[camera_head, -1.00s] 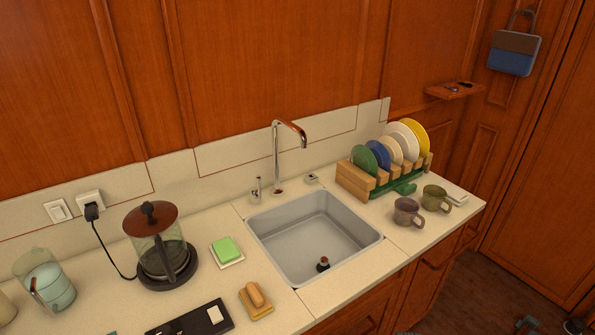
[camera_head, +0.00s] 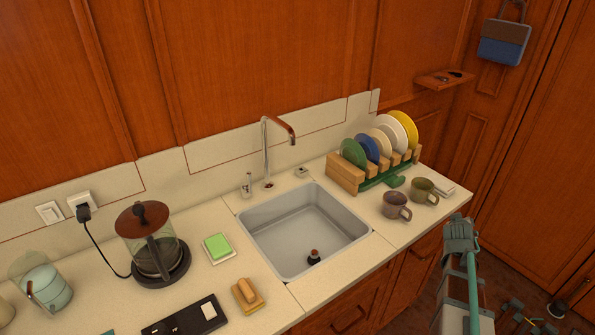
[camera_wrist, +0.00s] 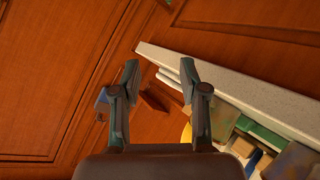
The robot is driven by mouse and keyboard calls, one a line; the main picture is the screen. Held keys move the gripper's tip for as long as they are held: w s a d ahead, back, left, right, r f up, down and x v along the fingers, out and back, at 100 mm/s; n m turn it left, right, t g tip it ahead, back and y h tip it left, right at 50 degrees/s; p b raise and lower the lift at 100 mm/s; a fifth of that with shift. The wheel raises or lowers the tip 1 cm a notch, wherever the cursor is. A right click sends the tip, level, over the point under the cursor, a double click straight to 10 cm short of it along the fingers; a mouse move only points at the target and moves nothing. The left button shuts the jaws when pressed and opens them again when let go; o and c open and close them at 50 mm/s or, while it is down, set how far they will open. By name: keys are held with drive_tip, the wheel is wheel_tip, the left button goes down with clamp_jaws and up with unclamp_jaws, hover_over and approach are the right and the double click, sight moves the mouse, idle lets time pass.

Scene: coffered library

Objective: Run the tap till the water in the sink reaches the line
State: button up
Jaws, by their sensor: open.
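The grey sink (camera_head: 270,222) is set in the pale counter, with a dark plug-like piece (camera_head: 314,257) with a reddish top at its bottom. I cannot make out water or a fill line in it. The chrome tap (camera_head: 266,150) stands behind the sink, its copper-coloured spout end over the basin. No stream shows under it. A small upright metal lever (camera_head: 247,186) stands left of the tap. My gripper (camera_wrist: 160,72) is open and empty in the wrist view, pointing at wood panelling and the counter edge, away from the tap. My arm shows at lower right in the head view.
A dish rack (camera_head: 346,175) with plates and two mugs (camera_head: 397,207) (camera_head: 424,191) stand right of the sink. A green sponge (camera_head: 217,246), a brush (camera_head: 246,292) and a plugged-in glass coffee pot (camera_head: 150,245) lie left. A wall shelf (camera_head: 446,78) is at upper right.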

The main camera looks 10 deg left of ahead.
wheel_tip(320, 180, up, 4)
drive_tip(key=w, duration=0.2)
drive_tip(key=w+a+r+n+t+y, duration=0.1)
drive_tip(key=a+r+t+y, duration=0.15)
drive_tip(key=a, duration=0.85)
drive_tip(key=w+a+r+n+t+y, duration=0.15)
drive_tip(key=a+r, duration=0.25)
drive_tip(key=a, duration=0.8)
drive_tip(key=w+a+r+n+t+y, duration=0.1)
drive_tip(key=a+r+t+y, duration=0.15)
drive_tip(key=a, duration=0.85)
drive_tip(key=n+g+y, duration=0.2)
drive_tip(key=g+y, duration=0.1)
drive_tip(key=y, duration=0.6)
approach(250, 177)
drive_tip(key=shift+m, duration=0.25)
drive_tip(key=p+x, duration=0.1)
drive_tip(key=x, duration=1)
drive_tip(key=shift+r, duration=0.1)
drive_tip(key=shift+s, duration=0.1)
clamp_jaws()
